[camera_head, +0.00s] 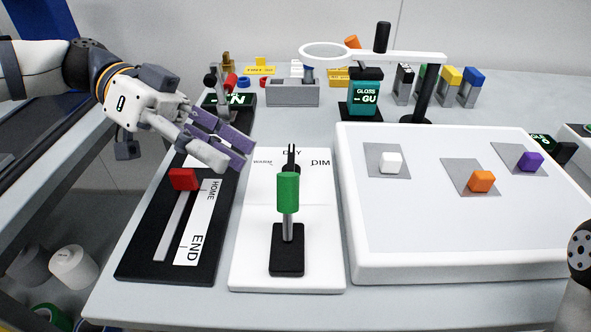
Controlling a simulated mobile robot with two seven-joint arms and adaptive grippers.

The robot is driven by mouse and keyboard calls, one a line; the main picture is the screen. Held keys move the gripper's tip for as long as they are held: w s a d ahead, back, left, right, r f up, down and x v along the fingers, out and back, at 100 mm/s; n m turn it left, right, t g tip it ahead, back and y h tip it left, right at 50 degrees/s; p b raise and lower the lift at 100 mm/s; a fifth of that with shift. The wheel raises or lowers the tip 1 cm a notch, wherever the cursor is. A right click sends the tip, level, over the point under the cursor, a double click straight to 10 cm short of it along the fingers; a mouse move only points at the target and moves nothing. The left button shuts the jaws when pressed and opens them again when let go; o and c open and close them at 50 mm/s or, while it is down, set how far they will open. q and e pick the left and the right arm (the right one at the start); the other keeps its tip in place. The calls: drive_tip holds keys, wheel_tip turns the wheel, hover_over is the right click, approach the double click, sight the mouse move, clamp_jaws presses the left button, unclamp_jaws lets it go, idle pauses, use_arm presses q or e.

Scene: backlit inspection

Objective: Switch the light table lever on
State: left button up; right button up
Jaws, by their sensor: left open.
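The lever has a green grip (288,192) on a grey shaft above a black base block (287,262). It stands on a white plate (322,255) marked WARM, DAY and DIM, and looks roughly upright, though its exact tilt is hard to tell from here. A black forked piece (291,158) shows behind the grip. The light table (375,264) is a white panel to the right of the lever. My left gripper (238,152) is open, with purple finger pads, up and to the left of the green grip, apart from it. My right gripper is not seen.
A black slider board with a red knob (184,179) lies left of the lever plate, below my left gripper. White, orange (482,181) and purple cubes sit on grey squares on the light table. A ring magnifier on a stand (424,90) and small displays stand behind.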

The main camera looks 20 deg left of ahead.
sight(289, 193)
use_arm(q)
drive_tip(key=x, duration=0.9)
drive_tip(key=shift+s+d+f, duration=0.1)
drive_tip(key=shift+d+f, duration=0.05)
drive_tip(key=shift+d, duration=0.1)
drive_tip(key=shift+c, duration=0.5)
clamp_jaws()
